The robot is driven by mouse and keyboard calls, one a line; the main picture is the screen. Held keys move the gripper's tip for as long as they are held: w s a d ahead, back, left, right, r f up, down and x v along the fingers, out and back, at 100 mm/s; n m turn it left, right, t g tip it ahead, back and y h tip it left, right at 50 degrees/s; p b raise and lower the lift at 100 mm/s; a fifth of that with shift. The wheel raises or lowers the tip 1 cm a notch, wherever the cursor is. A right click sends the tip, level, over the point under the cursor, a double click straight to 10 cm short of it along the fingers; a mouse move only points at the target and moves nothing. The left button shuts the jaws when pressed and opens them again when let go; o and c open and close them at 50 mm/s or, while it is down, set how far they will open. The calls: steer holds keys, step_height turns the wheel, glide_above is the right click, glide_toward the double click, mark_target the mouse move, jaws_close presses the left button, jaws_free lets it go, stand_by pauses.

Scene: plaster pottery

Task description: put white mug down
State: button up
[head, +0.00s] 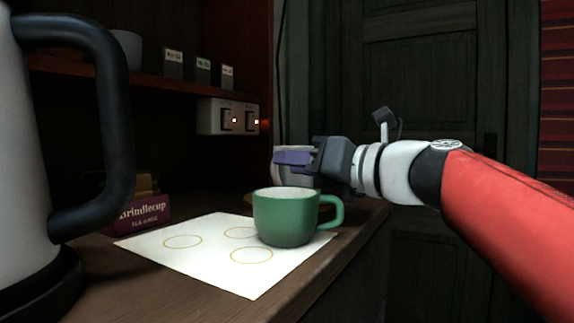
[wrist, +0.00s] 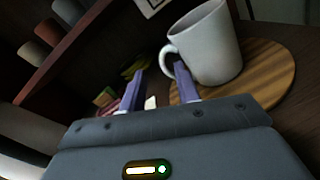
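The white mug (wrist: 210,42) appears to stand on a round wooden board (wrist: 270,75) in the wrist view, its handle facing my gripper. In the head view the white mug (head: 284,178) is partly hidden behind the green mug and my fingers. My gripper (wrist: 160,80) has its two purple fingers spread apart. The right finger is at the handle, and I cannot tell whether it passes through the loop or touches it. The left finger is clear of the mug. In the head view my gripper (head: 294,158) is level with the mug's upper part.
A green mug (head: 285,220) stands on a white sheet (head: 205,265) with ring outlines, in front of my gripper. A large kettle (head: 30,160) fills the left. A Brindlecup box (head: 143,211) stands behind the sheet. Wall switches (head: 228,117) and a shelf (head: 160,78) are behind.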

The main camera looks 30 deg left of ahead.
steer(key=v, duration=0.9)
steer(key=shift+s+d+b, duration=0.1)
steer(key=shift+d+b, duration=0.25)
